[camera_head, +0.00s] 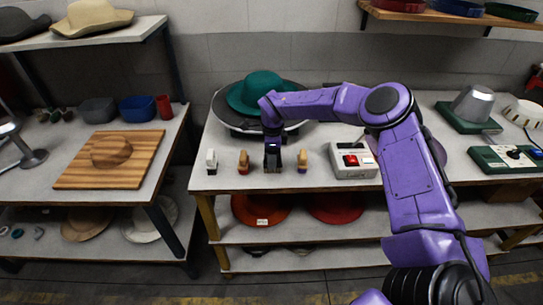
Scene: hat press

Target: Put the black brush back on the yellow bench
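The bench with yellow legs (225,182) stands in the middle with a pale grey top. My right gripper (272,160) points down at its front part, between an orange-brown brush (244,162) and a small tan and dark brush (302,160). A dark shape is between or at its fingertips, at the bench top. I cannot clearly separate a black brush from the dark fingers, nor see whether the fingers are shut. A white brush (211,161) stands further left. My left gripper is not in view.
A teal hat (260,92) sits on a round dark form behind the gripper. A white box with a red button (352,160) stands right of the brushes. My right arm crosses above the bench. A wooden board (90,172) lies on the left table.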

